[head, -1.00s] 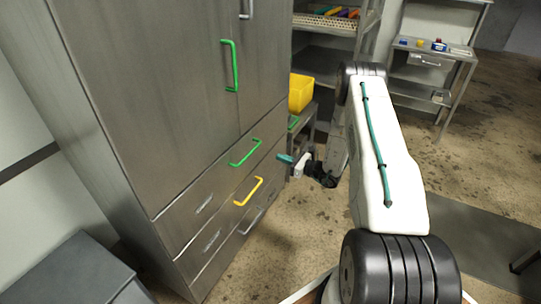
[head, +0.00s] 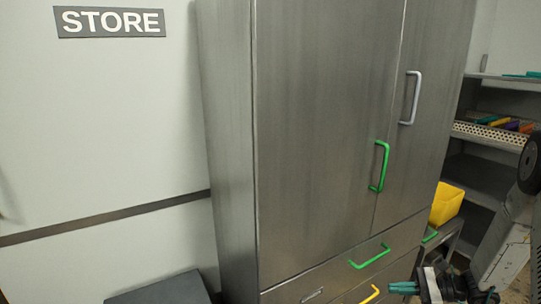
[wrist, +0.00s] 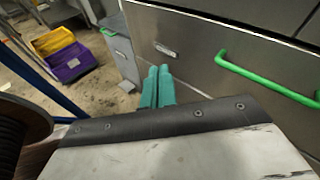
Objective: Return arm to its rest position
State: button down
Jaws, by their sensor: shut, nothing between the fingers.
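My gripper (head: 403,287) shows at the lower right of the head view, in front of the metal cabinet's (head: 320,120) drawers. Its teal fingers also show in the wrist view (wrist: 158,86), side by side, shut and empty. They point toward a drawer front and hold no handle. My arm (head: 505,245) is at the right edge of the head view, mostly out of frame. The cabinet doors and the drawers in view look closed.
The cabinet has green door (head: 380,166) and drawer (head: 370,257) handles and a yellow handle (head: 371,295). A yellow bin (head: 446,203) and a shelf rack (head: 478,183) stand to the right. A grey box (head: 160,290) is at lower left. The wrist view shows yellow and purple bins (wrist: 70,62) on the floor.

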jog(key=s+a+r+n+g+h, duration=0.1)
jog(key=s+a+r+n+h, duration=0.2)
jog(key=s+r+n, duration=0.3)
jog(key=s+a+r+n+g+h, duration=0.1)
jog(key=s+a+r+n+h, duration=0.3)
jog(key=s+r, duration=0.9)
jog(key=s+a+r+n+g+h, duration=0.1)
jog(key=s+a+r+n+h, duration=0.2)
jog(key=s+r+n+h, duration=0.4)
jog(key=s+r+n, duration=0.2)
jog(key=s+r, duration=0.1)
jog(key=r, duration=0.1)
jog(key=shift+s+a+r+n, duration=0.3)
jog(key=shift+s+r+n, duration=0.05)
jog(key=shift+n, duration=0.05)
